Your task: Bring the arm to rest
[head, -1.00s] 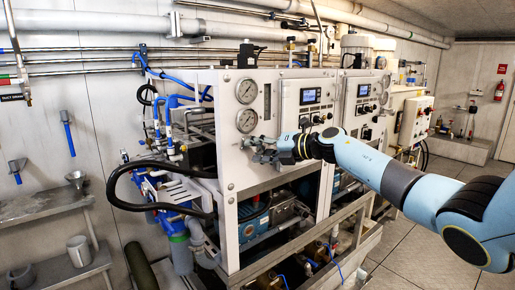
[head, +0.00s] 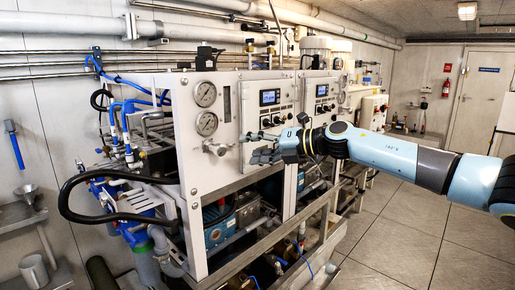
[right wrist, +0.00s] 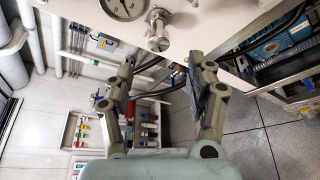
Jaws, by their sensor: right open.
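My right gripper (head: 257,147) is open and empty in front of the white watermaker panel (head: 230,180). A silver valve knob (head: 215,148) on the panel lies to the left of its fingertips, with a visible gap between them. In the right wrist view the two fingers (right wrist: 160,68) are spread apart, and the knob (right wrist: 158,38) shows beyond the tips, with nothing between them. My right arm reaches in from the right, nearly level. My left gripper is not in view.
Two gauges (head: 206,94) sit above the knob. A metal rail frame (head: 262,262) runs low in front of the machine. Black and blue hoses (head: 75,205) bulge out at its left. Tiled floor (head: 400,235) at the right is open. A door (head: 482,95) stands at the back.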

